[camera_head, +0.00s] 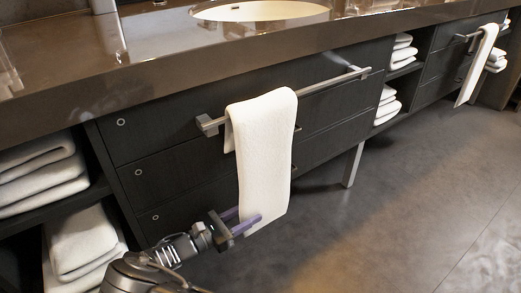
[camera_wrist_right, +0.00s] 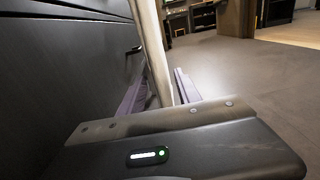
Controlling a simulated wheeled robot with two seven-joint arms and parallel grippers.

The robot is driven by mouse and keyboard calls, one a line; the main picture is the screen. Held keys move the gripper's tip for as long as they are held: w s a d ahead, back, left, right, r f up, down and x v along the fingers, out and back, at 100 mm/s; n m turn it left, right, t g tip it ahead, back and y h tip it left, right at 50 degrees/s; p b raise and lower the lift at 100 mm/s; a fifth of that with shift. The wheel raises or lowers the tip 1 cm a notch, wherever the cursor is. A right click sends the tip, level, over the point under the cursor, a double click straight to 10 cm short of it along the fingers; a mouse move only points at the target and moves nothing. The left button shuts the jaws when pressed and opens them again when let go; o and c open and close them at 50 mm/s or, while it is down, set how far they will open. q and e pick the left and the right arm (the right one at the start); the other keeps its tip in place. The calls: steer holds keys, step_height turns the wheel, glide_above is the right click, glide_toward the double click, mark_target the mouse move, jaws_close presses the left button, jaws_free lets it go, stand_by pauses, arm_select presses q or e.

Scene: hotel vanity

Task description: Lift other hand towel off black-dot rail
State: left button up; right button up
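A white hand towel (camera_head: 262,150) hangs folded over a metal rail (camera_head: 325,83) on the dark drawer front. In the right wrist view the towel (camera_wrist_right: 152,45) shows edge-on between the two fingers (camera_wrist_right: 163,92), which stand apart. A second white towel (camera_head: 478,62) hangs on a farther rail (camera_head: 463,38) at the upper right. I cannot make out a black dot on either rail. My left gripper is out of view.
The brown countertop (camera_head: 150,75) with a sink (camera_head: 262,11) overhangs the drawers. Folded towels (camera_head: 40,172) fill open shelves at the left, with more stacks (camera_head: 388,103) between the drawer units. A metal leg (camera_head: 353,165) stands right of the near towel. The floor (camera_head: 400,210) is clear.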

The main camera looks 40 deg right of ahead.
mark_target(257, 210)
steer(key=d, duration=0.3)
steer(key=shift+s+d, duration=0.1)
steer(key=shift+d, duration=0.1)
steer(key=shift+c, duration=0.4)
jaws_close()
stand_by(0.5)
